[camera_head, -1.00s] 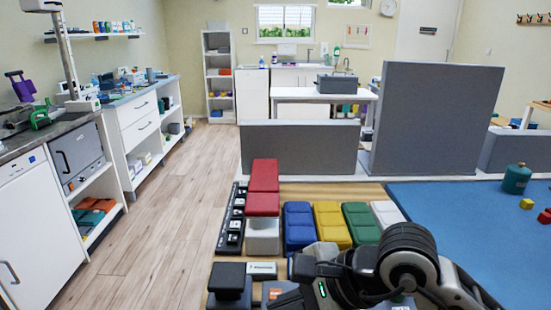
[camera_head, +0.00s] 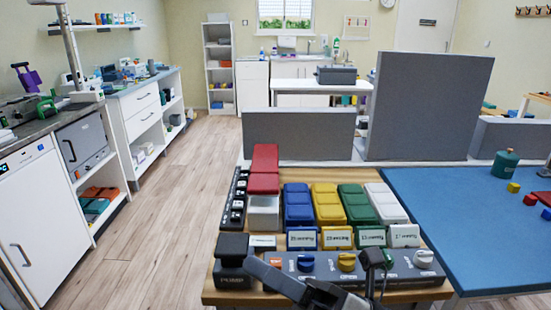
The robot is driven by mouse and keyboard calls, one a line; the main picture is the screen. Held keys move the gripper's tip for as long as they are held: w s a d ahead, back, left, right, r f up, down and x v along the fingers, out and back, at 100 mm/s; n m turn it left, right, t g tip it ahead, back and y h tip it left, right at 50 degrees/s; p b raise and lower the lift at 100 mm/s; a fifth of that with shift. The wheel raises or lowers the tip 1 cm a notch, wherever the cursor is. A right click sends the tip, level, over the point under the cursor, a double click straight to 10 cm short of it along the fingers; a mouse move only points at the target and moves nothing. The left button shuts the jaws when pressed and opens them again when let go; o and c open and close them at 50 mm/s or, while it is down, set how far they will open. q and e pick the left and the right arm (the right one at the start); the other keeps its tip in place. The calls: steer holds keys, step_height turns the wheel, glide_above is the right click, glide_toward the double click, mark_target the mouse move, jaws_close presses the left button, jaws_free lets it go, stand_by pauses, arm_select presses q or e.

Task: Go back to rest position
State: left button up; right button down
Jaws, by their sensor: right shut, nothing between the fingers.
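My right gripper (camera_head: 334,296) shows at the bottom edge of the head view, dark grey and partly cut off by the frame. It is shut and holds nothing. It sits in front of the near edge of the wooden table (camera_head: 434,292) and covers part of a dark panel with knobs (camera_head: 400,268). My left gripper is not in view.
Coloured blocks in red (camera_head: 265,170), blue (camera_head: 298,205), yellow (camera_head: 328,204), green (camera_head: 357,204) and white (camera_head: 385,203) stand on the table. A black block (camera_head: 233,262) is at the near left corner. A blue mat (camera_head: 455,235) lies right. The floor at left is clear.

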steer(key=w+d+f+m+t+h, duration=0.2)
steer(key=d+f+m+t+h, duration=0.4)
steer(key=m, duration=0.8)
steer(key=w+d+f+m+t+h, duration=0.3)
steer(key=d+f+m+t+h, duration=0.2)
steer(key=f+m+h, duration=0.65)
steer(key=s+d+f+m+g, duration=0.3)
steer(key=s+f+m+g, duration=0.4)
steer(key=f+m, duration=0.5)
steer(key=s, duration=0.2)
steer(key=shift+s+d+f+h, duration=0.15)
steer(key=shift+s+d+h, duration=0.2)
steer(key=shift+d, duration=0.05)
